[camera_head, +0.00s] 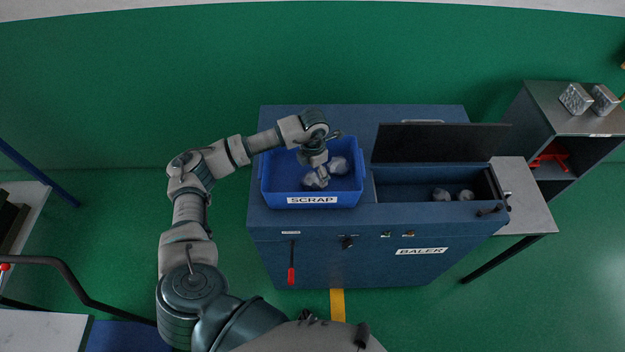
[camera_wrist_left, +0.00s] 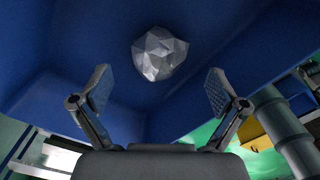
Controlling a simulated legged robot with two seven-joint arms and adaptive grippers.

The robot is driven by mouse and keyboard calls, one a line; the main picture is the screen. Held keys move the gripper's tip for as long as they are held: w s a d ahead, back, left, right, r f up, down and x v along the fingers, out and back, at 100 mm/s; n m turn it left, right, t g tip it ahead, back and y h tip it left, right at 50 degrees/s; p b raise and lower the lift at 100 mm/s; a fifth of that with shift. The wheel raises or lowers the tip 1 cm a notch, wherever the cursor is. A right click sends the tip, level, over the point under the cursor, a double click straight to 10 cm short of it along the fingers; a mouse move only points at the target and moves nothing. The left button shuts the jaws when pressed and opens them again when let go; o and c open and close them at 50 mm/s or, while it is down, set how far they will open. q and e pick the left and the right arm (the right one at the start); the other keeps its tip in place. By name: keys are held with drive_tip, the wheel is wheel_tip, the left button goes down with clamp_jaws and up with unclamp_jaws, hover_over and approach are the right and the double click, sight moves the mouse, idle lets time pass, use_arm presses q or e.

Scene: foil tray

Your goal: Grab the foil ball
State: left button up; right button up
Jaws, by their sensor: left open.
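A crumpled silver foil ball (camera_head: 340,164) lies in the blue scrap bin (camera_head: 312,200), which stands on top of the baler. My left gripper (camera_head: 317,178) reaches down into the bin, just left of this ball. Grey shapes at its fingertips blend together in the head view, so I cannot tell whether a second ball is there. In the left wrist view, a foil ball (camera_wrist_left: 160,53) lies on the blue bin floor, beyond and between the spread fingers (camera_wrist_left: 158,95). The fingers are open, empty and apart from it. My right gripper is not in view.
The baler (camera_head: 370,250) has an open chamber on the right holding two foil balls (camera_head: 453,195), with its dark lid (camera_head: 440,142) raised behind. A shelf unit (camera_head: 560,115) at the right carries two foil cubes (camera_head: 590,100). The bin's walls surround my gripper.

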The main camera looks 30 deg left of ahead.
sight(313, 184)
use_arm(q)
wheel_tip(313, 184, down, 5)
drive_tip(key=shift+a+r+p, duration=0.1)
drive_tip(key=shift+r+p, duration=0.1)
drive_tip(key=shift+p, duration=0.4)
drive_tip(key=shift+f, duration=0.1)
drive_tip(key=shift+c, duration=0.2)
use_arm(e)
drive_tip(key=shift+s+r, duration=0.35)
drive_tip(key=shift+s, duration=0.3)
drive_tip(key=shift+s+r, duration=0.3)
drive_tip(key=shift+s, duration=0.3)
use_arm(q)
drive_tip(key=c, duration=1.2)
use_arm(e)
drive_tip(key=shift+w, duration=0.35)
